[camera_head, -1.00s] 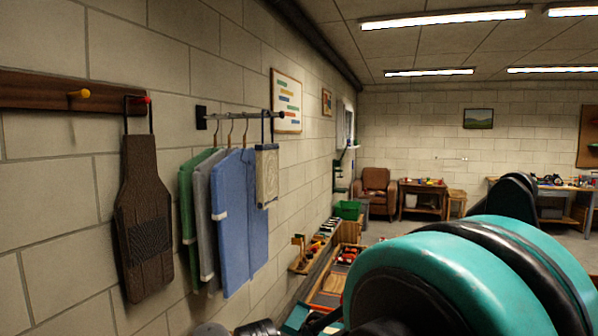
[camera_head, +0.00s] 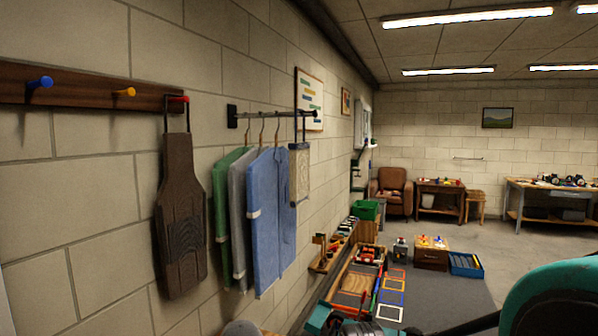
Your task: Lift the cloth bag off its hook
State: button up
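The cloth bag appears to be the small beige bag (camera_head: 299,176) with dark straps. It hangs at the far end of the wall rail (camera_head: 275,115), to the right of the blue garment (camera_head: 266,215). Its straps go up to the rail's tip; the hook itself is too small to make out. I cannot make out my gripper. A teal and black part of my arm shows at the lower right, well apart from the bag.
A brown apron (camera_head: 181,215) hangs from the red peg (camera_head: 179,99) of a wooden peg board (camera_head: 75,88). Green and grey garments hang beside the blue one. Below are a low wooden shelf (camera_head: 325,262) and a grey mat (camera_head: 455,295) with toys. Open floor lies to the right.

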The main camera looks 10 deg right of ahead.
aim_at(299, 153)
jog(key=i+l+u, duration=0.65)
jog(key=l, duration=0.45)
jog(key=i+l+u, duration=0.35)
jog(key=l, duration=0.3)
jog(key=i+l+u, duration=0.1)
jog(key=l+u, duration=0.25)
jog(key=l, duration=0.3)
jog(key=l+u, duration=0.3)
jog(key=l, duration=0.45)
jog(key=l+u, duration=0.35)
jog(key=l, duration=0.45)
jog(key=k+j, duration=0.1)
jog(key=k, duration=0.05)
